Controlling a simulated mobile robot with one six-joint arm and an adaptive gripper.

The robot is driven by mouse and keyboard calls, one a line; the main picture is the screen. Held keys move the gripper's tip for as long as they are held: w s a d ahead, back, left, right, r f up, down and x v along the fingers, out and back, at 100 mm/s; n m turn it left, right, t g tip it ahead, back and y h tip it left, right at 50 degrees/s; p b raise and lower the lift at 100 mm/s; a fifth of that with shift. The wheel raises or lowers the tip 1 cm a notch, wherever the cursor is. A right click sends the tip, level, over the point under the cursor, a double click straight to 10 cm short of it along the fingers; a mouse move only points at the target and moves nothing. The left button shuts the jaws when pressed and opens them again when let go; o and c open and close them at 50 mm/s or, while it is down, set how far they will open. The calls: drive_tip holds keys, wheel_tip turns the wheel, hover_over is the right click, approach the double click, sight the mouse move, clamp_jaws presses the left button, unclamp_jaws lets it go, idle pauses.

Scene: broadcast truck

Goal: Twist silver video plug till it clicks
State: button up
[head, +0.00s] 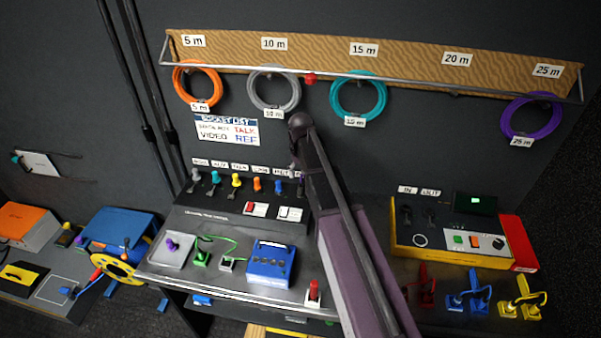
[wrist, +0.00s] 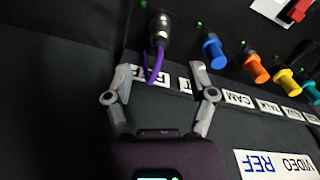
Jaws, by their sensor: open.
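In the wrist view the silver video plug (wrist: 159,28), with a purple cable (wrist: 154,68) hanging from it, sits at a socket in the dark panel. Whether it is locked cannot be seen. My gripper (wrist: 163,63) is open, with its fingertips below the plug and the cable between them; they do not touch the plug. In the head view my arm covers the gripper and most of the plug.
Blue (wrist: 214,51), orange (wrist: 255,67) and yellow (wrist: 286,82) plugs stand in a row beside the silver one. In the head view a blue box (head: 270,262) and a yellow unit (head: 455,243) stand on the bench. Coiled cables hang from a rail (head: 330,76) above.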

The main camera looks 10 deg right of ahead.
sight(301, 183)
drive_tip(key=shift+f+b, duration=3.45)
drive_tip(key=shift+f, duration=0.3)
clamp_jaws()
